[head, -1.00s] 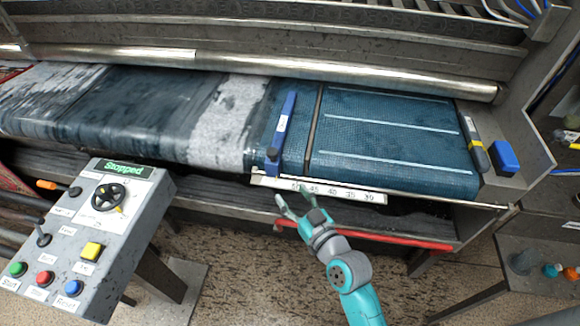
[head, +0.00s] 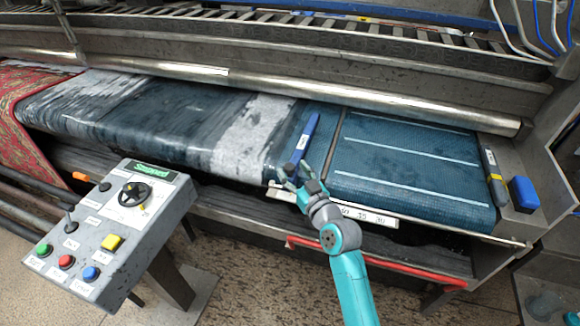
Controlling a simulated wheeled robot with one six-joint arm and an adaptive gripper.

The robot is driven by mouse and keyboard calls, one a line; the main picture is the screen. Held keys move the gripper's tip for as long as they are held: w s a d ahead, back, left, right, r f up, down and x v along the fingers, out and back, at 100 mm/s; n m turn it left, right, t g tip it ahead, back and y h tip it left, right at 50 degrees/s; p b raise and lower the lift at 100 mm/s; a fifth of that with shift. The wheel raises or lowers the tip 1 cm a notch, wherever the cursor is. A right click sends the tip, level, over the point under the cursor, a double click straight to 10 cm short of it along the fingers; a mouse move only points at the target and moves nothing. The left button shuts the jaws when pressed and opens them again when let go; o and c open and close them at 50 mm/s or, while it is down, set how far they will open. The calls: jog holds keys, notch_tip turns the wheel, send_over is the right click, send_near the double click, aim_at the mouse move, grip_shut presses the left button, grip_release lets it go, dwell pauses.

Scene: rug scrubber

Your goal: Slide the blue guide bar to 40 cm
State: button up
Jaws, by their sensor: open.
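The blue guide bar (head: 305,137) lies across the belt, just right of the pale rug edge, its near end by the front rail. A white scale strip (head: 388,219) runs along the front edge; its numbers fall toward the right, and the part by the bar is hidden behind my gripper. My gripper (head: 291,175) is open, at the near end of the guide bar. I cannot tell whether the fingers touch the bar or stand around it.
A control panel (head: 105,235) with buttons and a dial stands at left. A red rail (head: 375,262) runs below the belt front. A blue block (head: 523,194) and a grey-yellow tool (head: 493,178) lie at right. The blue belt (head: 400,170) right of the bar is clear.

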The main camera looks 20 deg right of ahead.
jog(key=shift+w+a, duration=0.2)
jog(key=shift+w, duration=1.05)
grip_shut()
